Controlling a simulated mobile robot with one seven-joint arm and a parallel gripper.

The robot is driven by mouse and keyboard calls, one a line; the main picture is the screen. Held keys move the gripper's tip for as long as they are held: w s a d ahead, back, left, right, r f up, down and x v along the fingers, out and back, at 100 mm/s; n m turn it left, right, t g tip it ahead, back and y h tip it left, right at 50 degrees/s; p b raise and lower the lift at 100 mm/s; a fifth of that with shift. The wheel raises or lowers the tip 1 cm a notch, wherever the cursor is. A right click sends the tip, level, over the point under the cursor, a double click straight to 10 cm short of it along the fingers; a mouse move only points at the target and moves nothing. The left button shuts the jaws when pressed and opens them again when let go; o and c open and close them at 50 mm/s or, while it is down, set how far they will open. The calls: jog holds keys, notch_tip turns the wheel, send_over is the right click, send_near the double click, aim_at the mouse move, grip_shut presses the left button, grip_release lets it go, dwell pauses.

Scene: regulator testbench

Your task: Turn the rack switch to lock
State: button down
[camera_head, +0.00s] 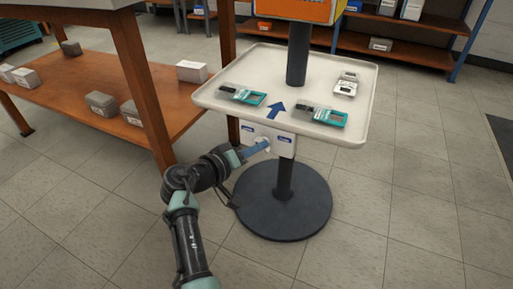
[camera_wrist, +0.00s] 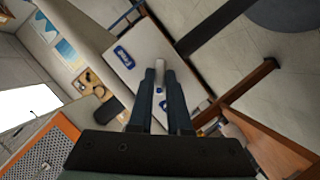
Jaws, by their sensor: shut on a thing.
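The rack switch is a small white lever (camera_wrist: 160,65) on a white panel (camera_head: 287,149) under the front edge of the tray. The panel also fills the middle of the wrist view (camera_wrist: 146,42). It bears two blue labels, one on each side of the lever; their words are too small to read surely. My gripper (camera_head: 265,145) reaches the panel from the front left. In the wrist view its two dark fingers (camera_wrist: 160,72) are shut on the lever, one on each side. The lever's base is partly hidden by the fingers.
The pale tray (camera_head: 210,91) above the panel holds several devices and a blue arrow. Its dark column stands on a round base (camera_head: 262,205). A wooden bench with boxes (camera_head: 60,85) stands close on the left. Open tiled floor (camera_head: 400,215) lies to the right.

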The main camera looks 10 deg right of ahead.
jog(key=c, duration=0.9)
grip_release()
jog(key=shift+o, duration=0.2)
jog(key=p+v, duration=0.6)
jog(key=v, duration=0.7)
jog(key=shift+w, duration=0.1)
